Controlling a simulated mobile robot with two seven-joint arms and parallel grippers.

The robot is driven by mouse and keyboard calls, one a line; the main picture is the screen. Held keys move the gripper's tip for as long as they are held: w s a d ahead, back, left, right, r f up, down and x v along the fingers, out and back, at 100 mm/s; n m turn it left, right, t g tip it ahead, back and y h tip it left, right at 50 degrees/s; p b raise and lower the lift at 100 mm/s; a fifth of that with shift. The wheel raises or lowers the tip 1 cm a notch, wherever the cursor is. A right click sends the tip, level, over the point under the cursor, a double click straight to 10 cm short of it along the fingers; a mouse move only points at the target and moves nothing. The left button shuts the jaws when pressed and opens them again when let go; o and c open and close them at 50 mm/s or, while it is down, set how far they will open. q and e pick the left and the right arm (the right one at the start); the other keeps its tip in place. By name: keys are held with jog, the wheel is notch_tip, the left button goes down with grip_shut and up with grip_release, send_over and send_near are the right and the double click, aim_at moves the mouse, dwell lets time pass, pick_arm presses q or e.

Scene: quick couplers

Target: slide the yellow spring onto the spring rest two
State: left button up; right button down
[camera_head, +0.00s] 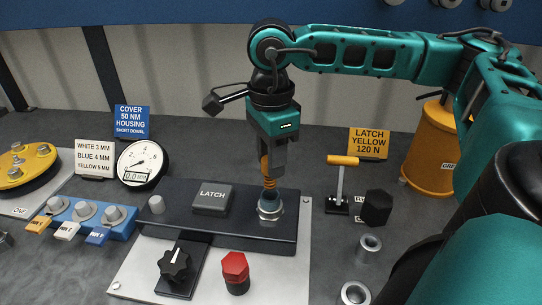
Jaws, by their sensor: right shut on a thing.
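The yellow spring (269,183) is upright between the fingers of my right gripper (273,168), which points straight down. My right gripper is shut on it and hides part of its upper length. The spring's lower end is directly over a silver round fitting (270,209) at the right end of a black block (230,223). I cannot tell whether the spring touches the fitting or surrounds a pin there. No label reading spring rest two is visible, so I cannot tell whether this fitting is it. My left gripper is not in view.
The block also carries a LATCH plate (212,198) and a small grey knob (156,204). A black knob (174,264) and red cap (235,270) stand in front. A gauge (141,163) is at left; a yellow T-handle (341,180) and black cap (376,207) are at right.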

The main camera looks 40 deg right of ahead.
jog(key=shift+r, duration=1.9)
jog(key=shift+s+a, duration=0.1)
